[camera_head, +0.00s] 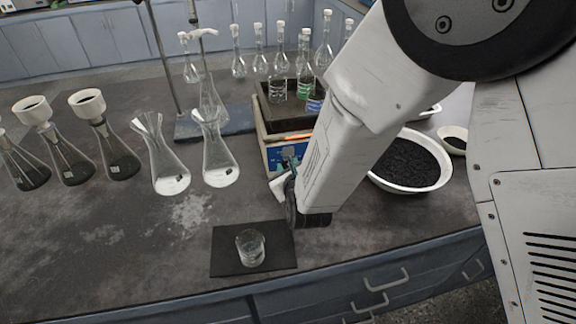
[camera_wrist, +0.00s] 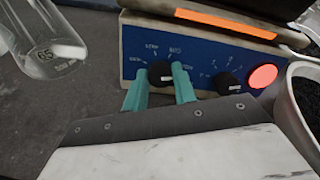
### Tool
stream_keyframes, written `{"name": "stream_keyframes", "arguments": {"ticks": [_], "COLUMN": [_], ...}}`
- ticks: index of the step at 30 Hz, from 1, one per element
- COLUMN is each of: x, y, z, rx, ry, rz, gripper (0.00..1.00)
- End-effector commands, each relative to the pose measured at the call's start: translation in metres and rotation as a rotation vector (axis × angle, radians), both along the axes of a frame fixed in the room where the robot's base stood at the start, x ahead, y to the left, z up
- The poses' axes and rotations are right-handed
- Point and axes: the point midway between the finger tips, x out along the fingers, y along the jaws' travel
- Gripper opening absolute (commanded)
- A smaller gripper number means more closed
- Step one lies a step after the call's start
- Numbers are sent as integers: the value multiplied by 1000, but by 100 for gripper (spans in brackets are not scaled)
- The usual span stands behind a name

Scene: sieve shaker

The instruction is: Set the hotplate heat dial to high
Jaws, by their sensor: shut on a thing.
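The hotplate (camera_head: 264,143) stands on the bench under a dark tray, partly hidden by my arm. Its blue front panel (camera_wrist: 200,52) fills the upper part of the wrist view. The left dial (camera_wrist: 160,70) is black with a white mark pointing to the right, and has small word labels around it that I cannot read surely. My gripper (camera_wrist: 163,77) has its teal fingers on either side of this dial, shut on it. In the head view my gripper (camera_head: 288,163) is at the panel. A second black dial (camera_wrist: 229,84), with small tick labels, sits to the right, untouched.
A round red light (camera_wrist: 262,77) and an orange strip (camera_wrist: 226,23) show on the hotplate. A glass flask (camera_wrist: 50,45) stands close at left. A white bowl of dark grains (camera_head: 408,162) stands at right. A beaker (camera_head: 250,247) sits on a dark mat in front.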

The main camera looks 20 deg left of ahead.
Motion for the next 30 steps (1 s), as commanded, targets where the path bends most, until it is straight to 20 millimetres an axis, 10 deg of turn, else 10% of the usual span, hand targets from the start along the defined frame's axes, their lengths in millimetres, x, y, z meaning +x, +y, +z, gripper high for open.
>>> {"name": "stream_keyframes", "arguments": {"ticks": [4, 5, 7, 17, 30], "x": [-1, -1, -1, -3, -57], "y": [0, 0, 0, -2, -31], "z": [-1, -1, -1, 1, 24], "rx": [-2, -1, -1, -1, 0], "ry": [3, 2, 2, 1, 1], "rz": [1, 1, 1, 1, 2], "gripper": [4, 32, 49, 49, 49]}}
